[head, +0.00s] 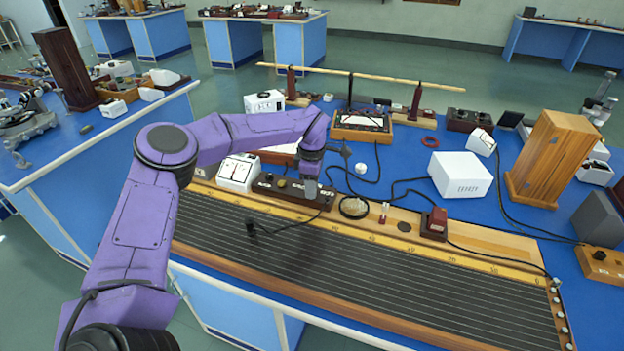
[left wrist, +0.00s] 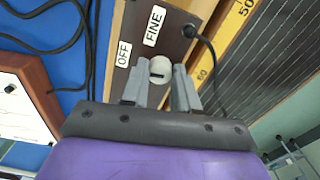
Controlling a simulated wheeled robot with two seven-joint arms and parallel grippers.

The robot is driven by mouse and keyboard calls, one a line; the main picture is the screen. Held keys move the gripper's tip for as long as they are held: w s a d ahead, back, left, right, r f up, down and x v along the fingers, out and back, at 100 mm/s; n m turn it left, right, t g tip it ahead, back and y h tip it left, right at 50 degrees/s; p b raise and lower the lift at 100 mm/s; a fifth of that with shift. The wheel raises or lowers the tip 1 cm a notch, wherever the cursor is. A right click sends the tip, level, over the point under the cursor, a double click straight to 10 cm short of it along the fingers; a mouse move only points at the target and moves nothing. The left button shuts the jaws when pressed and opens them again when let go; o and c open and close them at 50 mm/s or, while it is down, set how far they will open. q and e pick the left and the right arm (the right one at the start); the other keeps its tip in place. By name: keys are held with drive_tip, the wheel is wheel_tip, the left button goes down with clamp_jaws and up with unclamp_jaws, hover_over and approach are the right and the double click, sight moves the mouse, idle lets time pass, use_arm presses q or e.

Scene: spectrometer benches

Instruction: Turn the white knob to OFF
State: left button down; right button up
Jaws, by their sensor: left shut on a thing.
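The white knob (left wrist: 160,68) sits on a dark brown control box, with a dark mark on its face. White labels reading OFF (left wrist: 123,55) and FINE (left wrist: 154,26) are beside it on the panel. My left gripper (left wrist: 160,82) has its two grey fingers on either side of the knob and is shut on it. In the head view my left gripper (head: 309,189) points down at the right part of the dark box (head: 268,184), and the knob is hidden there. My right gripper is not in view.
The long wire board (head: 370,262) lies in front of the box. A white meter (head: 238,172) stands to the left, and a round dish (head: 354,207) and a white box (head: 459,175) to the right. A black cable (left wrist: 205,50) runs from the box near the fingers.

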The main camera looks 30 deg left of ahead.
use_arm(q)
drive_tip(key=shift+r+m+p, duration=0.15)
drive_tip(key=shift+m+p, duration=0.3)
drive_tip(key=shift+m, duration=0.35)
drive_tip(key=shift+w, duration=0.1)
drive_tip(key=shift+a, duration=0.1)
drive_tip(key=c, duration=0.8)
unclamp_jaws()
drive_tip(key=shift+c, duration=0.2)
wheel_tip(320, 180, up, 10)
drive_tip(key=b, duration=0.1)
drive_tip(key=shift+r, duration=0.2)
drive_tip(key=shift+s, duration=0.2)
